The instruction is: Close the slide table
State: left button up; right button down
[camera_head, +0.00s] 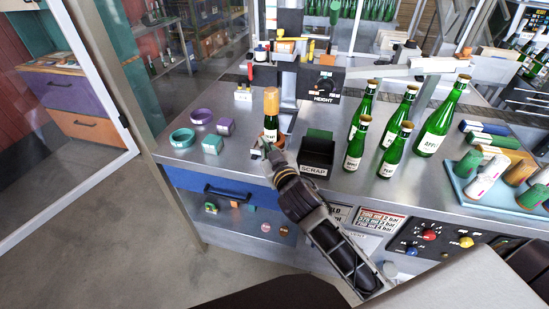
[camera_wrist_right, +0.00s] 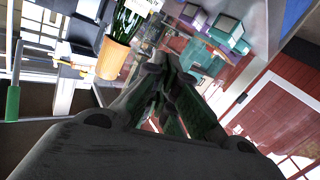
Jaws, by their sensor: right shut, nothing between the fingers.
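A small green bottle with an orange foil capsule (camera_head: 271,104) stands upright in front of the capsuling machine, whose panel (camera_head: 322,84) reads HEIGHT. The capsule also shows in the right wrist view (camera_wrist_right: 113,60). The slide table is presumably under the bottle, but I cannot pick out its outline or how far out it is. My right gripper (camera_head: 265,148) is shut and empty, low at the front of the bottle near the bench edge. Its dark fingers (camera_wrist_right: 157,64) also show in the wrist view. I cannot tell whether they touch anything. My left gripper is not in view.
A black SCRAP bin (camera_head: 317,150) stands right of my gripper, with several green bottles (camera_head: 395,148) beyond it. Teal and purple rings (camera_head: 182,138) lie to the left. A blue drawer (camera_head: 225,188) is below the bench front. A light-blue tray (camera_head: 462,190) holds capsules at right.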

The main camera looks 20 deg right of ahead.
jog(key=s+a+r+n+t+y, duration=0.2)
jog(key=a+r+n+t+y, duration=0.1)
jog(key=a+r+n+y, duration=1.15)
jog(key=s+a+n+g+y, duration=0.5)
jog(key=s+a+n+g, duration=0.6)
jog(key=n+g, duration=0.6)
jog(key=w+d+f+g+h, duration=0.2)
jog(key=d+f+h, duration=0.1)
jog(key=f+h, duration=0.35)
jog(key=w+d+f+g+h, duration=0.1)
jog(key=w+d+f+h, duration=0.15)
jog(key=f+h, duration=0.4)
jog(key=w+d+f+m+t+h, duration=0.1)
jog(key=w+d+h, duration=0.3)
jog(key=d, duration=0.6)
jog(key=w+d+f+m+t+h, duration=0.1)
jog(key=w+d+m+h, duration=0.3)
jog(key=d, duration=0.7)
jog(key=shift+w+h, duration=0.15)
jog(key=shift+h, duration=0.2)
